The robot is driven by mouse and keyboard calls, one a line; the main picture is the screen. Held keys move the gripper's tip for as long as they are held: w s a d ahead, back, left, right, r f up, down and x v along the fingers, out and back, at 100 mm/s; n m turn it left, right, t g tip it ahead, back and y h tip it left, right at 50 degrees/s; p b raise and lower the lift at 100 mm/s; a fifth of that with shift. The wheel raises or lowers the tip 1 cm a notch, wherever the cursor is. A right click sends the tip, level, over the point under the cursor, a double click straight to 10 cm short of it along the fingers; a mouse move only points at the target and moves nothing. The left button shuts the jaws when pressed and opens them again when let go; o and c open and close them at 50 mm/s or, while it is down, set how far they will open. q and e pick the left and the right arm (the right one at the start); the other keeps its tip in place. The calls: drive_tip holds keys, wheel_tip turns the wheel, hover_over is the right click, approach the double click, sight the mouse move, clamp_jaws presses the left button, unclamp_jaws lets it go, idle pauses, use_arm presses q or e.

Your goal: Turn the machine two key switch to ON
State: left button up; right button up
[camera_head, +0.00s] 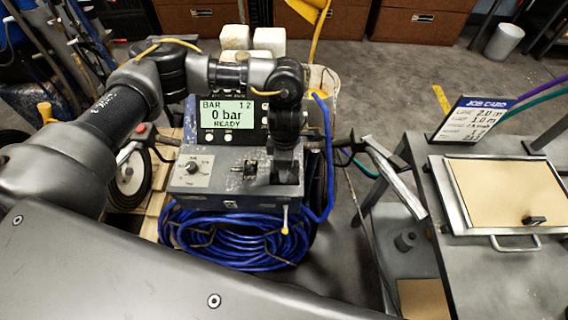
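The line striper has a grey control box (218,186) whose screen (226,114) reads "BAR", "0 bar" and "READY". A round dial (193,168) sits at the left of the panel. A small dark switch (250,170) stands right of the panel's middle; it looks like the key switch, but its setting is too small to read. My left arm reaches over the screen from the left. My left gripper (285,168) points down at the right end of the panel, just right of the switch. Its fingertips are dark and merged, so its opening is unclear. My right gripper is out of view.
A coiled blue hose (235,240) hangs below the box. Handlebar ends stick out on both sides of the box. At right, a grey bench (490,270) holds a job card (473,118) and a framed tan board (510,190). Brown cabinets stand at the back.

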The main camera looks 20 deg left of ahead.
use_arm(q)
wheel_tip(320, 180, up, 11)
drive_tip(key=b, duration=0.1)
drive_tip(key=shift+w, duration=0.15)
idle(0.4)
drive_tip(key=shift+f, duration=0.15)
